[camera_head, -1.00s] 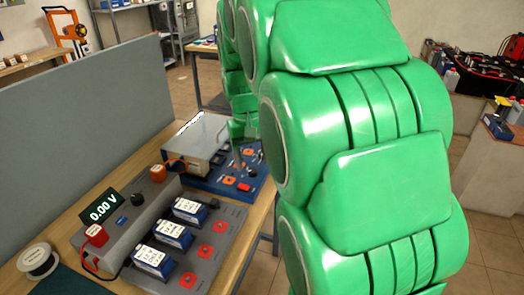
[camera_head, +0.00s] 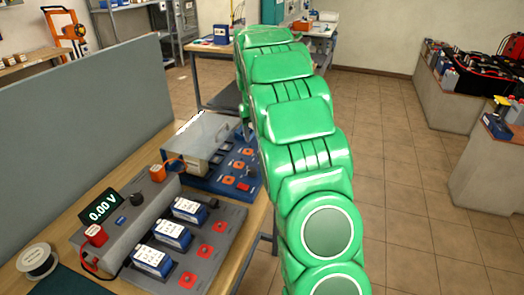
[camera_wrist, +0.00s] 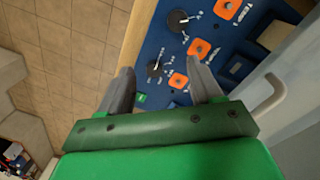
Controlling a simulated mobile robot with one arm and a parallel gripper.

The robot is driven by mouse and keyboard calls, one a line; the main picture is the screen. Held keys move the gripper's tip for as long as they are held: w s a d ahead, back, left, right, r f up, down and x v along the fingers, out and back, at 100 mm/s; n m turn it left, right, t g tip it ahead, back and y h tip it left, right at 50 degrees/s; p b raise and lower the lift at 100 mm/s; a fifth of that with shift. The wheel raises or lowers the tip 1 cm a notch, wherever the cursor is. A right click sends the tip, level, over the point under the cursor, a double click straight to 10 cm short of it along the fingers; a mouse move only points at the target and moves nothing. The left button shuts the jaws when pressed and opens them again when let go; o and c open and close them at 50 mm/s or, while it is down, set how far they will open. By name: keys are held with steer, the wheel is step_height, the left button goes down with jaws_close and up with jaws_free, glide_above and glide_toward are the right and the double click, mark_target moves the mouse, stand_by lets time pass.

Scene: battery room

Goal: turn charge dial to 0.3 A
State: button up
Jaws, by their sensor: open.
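The blue panel (camera_head: 212,184) sits on the wooden bench, partly behind my green arm in the head view. In the wrist view the blue panel (camera_wrist: 228,42) carries two black dials with pointers and small white markings. One dial (camera_wrist: 156,69) lies between my open fingertips, with the fingers apart from it. The other dial (camera_wrist: 178,21) is farther up the panel. The markings are too small to read, so I cannot tell which is the charge dial or its setting. My gripper (camera_wrist: 160,65) is open and empty over the panel's edge. The gripper is hidden in the head view.
Orange square fittings (camera_wrist: 198,47) stand beside the dials. A grey metal box with a handle (camera_head: 200,138) sits next to the panel. A grey tester with a 0.00 V display (camera_head: 102,207) and several blue-and-white batteries (camera_head: 173,234) stand nearer. Open tiled floor (camera_wrist: 65,50) borders the bench.

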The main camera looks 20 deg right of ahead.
steer(key=w+d+f, duration=0.1)
steer(key=w, duration=0.1)
steer(key=w+d+f, duration=0.1)
steer(key=w+f, duration=0.1)
steer(key=w+d+f, duration=0.1)
steer(key=d, duration=0.1)
steer(key=shift+w+d+f, duration=0.1)
steer(key=shift+w+f, duration=0.3)
steer(key=shift+d+f, duration=0.2)
steer(key=shift+f, duration=3.7)
steer(key=c, duration=1.1)
steer(key=shift+o, duration=0.2)
